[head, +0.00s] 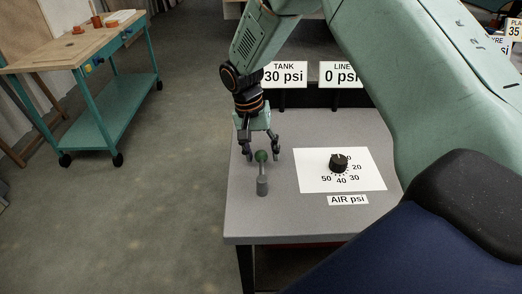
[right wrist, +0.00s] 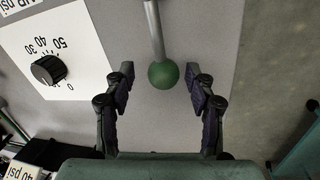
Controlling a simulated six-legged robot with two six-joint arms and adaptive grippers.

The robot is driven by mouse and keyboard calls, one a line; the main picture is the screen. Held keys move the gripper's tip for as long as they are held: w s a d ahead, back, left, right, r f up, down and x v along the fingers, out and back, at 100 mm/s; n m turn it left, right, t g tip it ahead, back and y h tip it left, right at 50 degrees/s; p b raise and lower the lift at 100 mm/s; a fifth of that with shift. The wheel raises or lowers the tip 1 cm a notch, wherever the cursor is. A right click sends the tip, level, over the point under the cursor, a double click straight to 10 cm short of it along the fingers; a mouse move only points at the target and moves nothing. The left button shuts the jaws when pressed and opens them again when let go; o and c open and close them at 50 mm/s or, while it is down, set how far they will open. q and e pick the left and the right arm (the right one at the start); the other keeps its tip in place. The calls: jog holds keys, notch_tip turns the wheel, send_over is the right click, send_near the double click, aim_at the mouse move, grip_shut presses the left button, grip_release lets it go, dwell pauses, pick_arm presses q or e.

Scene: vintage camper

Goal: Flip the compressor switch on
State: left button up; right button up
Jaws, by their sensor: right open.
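The switch is a grey lever with a green ball knob (head: 261,156), on a short round base (head: 262,187) near the left side of the grey bench. The lever leans away from me, toward the back of the bench. My right gripper (head: 262,150) is open just behind the knob, pointing down. In the right wrist view the green knob (right wrist: 163,74) lies between the two spread fingertips of the gripper (right wrist: 160,84), with a gap on both sides. Whether the fingers are level with it in height is hard to tell. My left gripper is not in view.
A black dial (head: 338,161) on a white scale card sits right of the lever, above an "AIR psi" label (head: 347,200). Signs at the back read TANK 30 psi (head: 285,75) and LINE 0 psi (head: 340,75). A wooden-topped cart (head: 75,50) stands left; the floor between is clear.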

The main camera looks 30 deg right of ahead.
jog(key=shift+w+f, duration=0.2)
jog(key=shift+w, duration=0.15)
jog(key=shift+c, duration=1.3)
jog(key=shift+s+a+r, duration=0.1)
jog(key=shift+s+r, duration=0.1)
jog(key=c, duration=0.3)
grip_shut()
